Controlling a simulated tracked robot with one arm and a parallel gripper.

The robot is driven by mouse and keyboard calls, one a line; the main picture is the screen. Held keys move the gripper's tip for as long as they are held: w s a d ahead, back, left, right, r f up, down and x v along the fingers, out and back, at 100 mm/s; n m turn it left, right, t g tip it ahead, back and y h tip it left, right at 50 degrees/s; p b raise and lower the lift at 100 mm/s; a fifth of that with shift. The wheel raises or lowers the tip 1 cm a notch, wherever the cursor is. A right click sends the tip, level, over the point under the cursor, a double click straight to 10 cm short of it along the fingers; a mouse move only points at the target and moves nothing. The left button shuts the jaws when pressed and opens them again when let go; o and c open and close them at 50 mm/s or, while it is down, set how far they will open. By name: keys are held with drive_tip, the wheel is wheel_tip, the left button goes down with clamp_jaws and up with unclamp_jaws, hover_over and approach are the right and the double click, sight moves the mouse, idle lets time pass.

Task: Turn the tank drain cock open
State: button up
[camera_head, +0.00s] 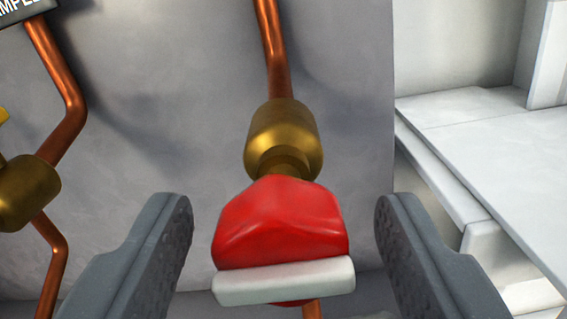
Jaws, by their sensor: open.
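A brass valve body (284,137) sits on a vertical copper pipe in front of a grey panel. A red knob (282,225) with a pale grey bar (284,281) across its front sticks out from the valve toward me. The bar lies nearly level, its right end slightly higher. My gripper (283,218) is open, one dark grey finger on each side of the red knob, with a visible gap on both sides. No label for this valve shows, so I cannot tell from a sign whether it is the tank drain cock.
A second brass valve (28,192) on a bent copper pipe (62,120) stands at the left, with a bit of yellow at the edge. A dark sign (26,8), partly cut off, is at the top left. Pale ledges (490,150) are at the right.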

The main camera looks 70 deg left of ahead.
drive_tip(key=shift+w+a, duration=0.3)
drive_tip(key=shift+a, duration=0.25)
drive_tip(key=shift+c, duration=0.4)
drive_tip(key=c, duration=0.9)
